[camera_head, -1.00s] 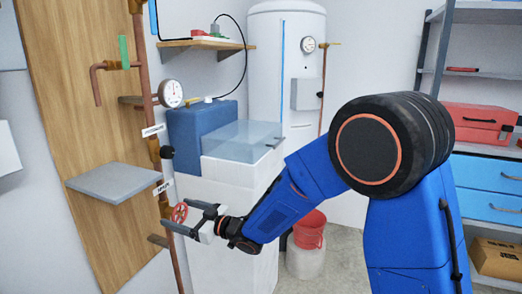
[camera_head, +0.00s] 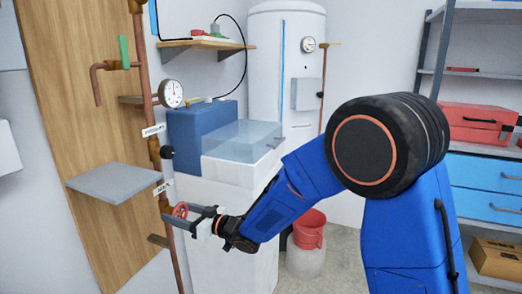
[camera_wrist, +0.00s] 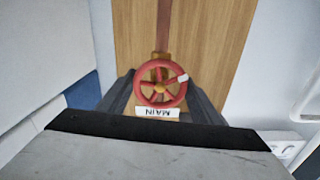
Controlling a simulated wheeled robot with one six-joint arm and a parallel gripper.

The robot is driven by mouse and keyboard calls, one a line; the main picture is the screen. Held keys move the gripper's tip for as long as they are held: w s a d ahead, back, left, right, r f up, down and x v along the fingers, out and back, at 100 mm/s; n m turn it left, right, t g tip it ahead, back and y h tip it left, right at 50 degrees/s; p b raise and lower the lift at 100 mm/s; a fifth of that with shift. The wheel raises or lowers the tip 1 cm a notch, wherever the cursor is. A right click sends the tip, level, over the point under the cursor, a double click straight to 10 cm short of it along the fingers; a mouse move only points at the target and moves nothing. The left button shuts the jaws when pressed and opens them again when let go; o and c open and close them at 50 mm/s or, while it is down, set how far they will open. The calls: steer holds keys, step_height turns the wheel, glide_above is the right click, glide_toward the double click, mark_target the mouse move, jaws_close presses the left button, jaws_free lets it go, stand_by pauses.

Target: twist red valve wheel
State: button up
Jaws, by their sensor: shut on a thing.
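The red valve wheel (camera_head: 180,210) sits on the copper pipe at the wooden board, low in the head view. In the wrist view the wheel (camera_wrist: 159,83) faces me, with spokes, a yellowish hub and a white mark on its upper right rim. A white "MAIN" label (camera_wrist: 157,112) reads upside down just below it there. My gripper (camera_head: 183,213) reaches the wheel from the right, and its two dark fingers (camera_wrist: 160,88) lie on either side of the rim, shut on the wheel. The fingers partly cover the wheel in the head view.
A grey shelf (camera_head: 114,183) juts out left of the pipe, just above the wheel. A pressure gauge (camera_head: 171,94) and a green-handled valve (camera_head: 124,52) are higher up. A white cabinet with a clear box (camera_head: 240,142) stands close behind my gripper. A red bucket (camera_head: 309,229) is to the right.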

steer(key=shift+m, duration=0.8)
steer(key=shift+m, duration=1.7)
steer(key=m, duration=0.2)
steer(key=shift+w+f+m, duration=0.1)
steer(key=shift+m, duration=0.6)
